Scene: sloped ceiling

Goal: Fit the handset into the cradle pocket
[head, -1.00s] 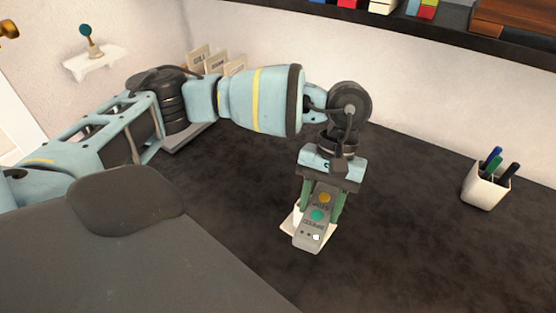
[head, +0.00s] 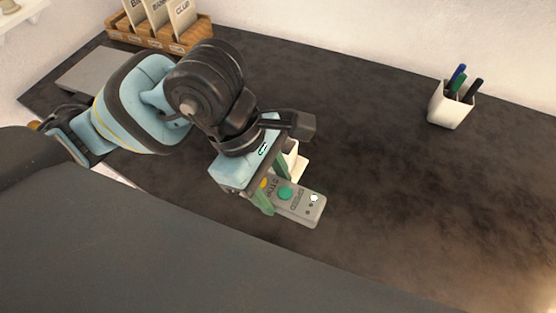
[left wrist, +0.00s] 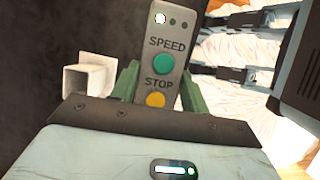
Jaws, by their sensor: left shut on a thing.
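The grey handset (head: 302,203), with a green button and a yellow button, is held between the green fingers of my left gripper (head: 272,190). In the left wrist view the handset (left wrist: 162,60) shows its SPEED and STOP labels between the fingers. The white cradle (head: 298,163) stands on the dark desktop just behind the gripper and handset, partly hidden by them. In the left wrist view a white, box-like open form, seemingly the cradle (left wrist: 92,78), lies left of the fingers, apart from the handset. My right gripper does not show clearly.
A white cup with pens (head: 450,104) stands at the back right. A wooden rack with cards (head: 160,35) and a flat grey slab (head: 103,72) are at the back left. The desktop (head: 390,180) between the cradle and the cup is clear.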

